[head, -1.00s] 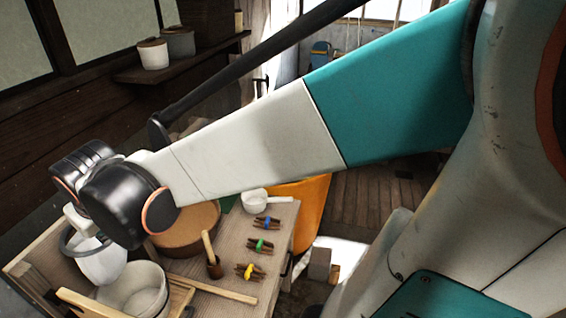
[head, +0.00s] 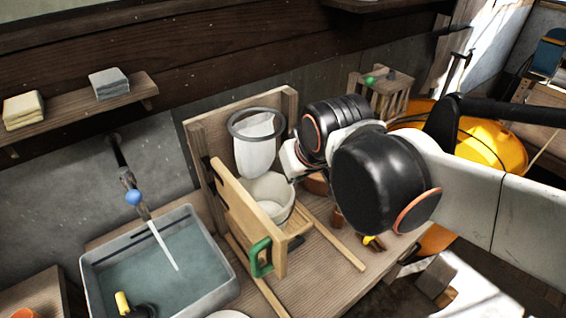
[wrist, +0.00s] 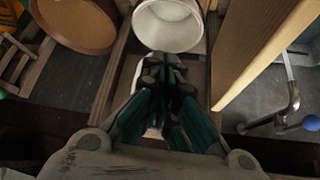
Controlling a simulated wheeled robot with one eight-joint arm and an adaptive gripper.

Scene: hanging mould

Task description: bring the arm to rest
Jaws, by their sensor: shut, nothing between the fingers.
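My gripper (wrist: 163,72) is shut and empty in the wrist view, its teal fingers together. In the head view, my wrist and gripper (head: 294,168) are just right of the hanging mould, a white pouch (head: 255,152) in a grey ring on the wooden frame. The fingertips are mostly hidden there. A pale shape behind the fingers in the wrist view may be the mould; I cannot tell whether they touch. A white pot (head: 268,190) stands below the mould and shows past the fingertips in the wrist view (wrist: 168,28).
A wooden board with a green clamp (head: 261,256) stands at the bench front. Left is a grey water basin (head: 150,265) under a tap with a blue knob (head: 133,197). A shelf (head: 85,115) is on the wall. An orange tub (head: 490,145) is behind my arm.

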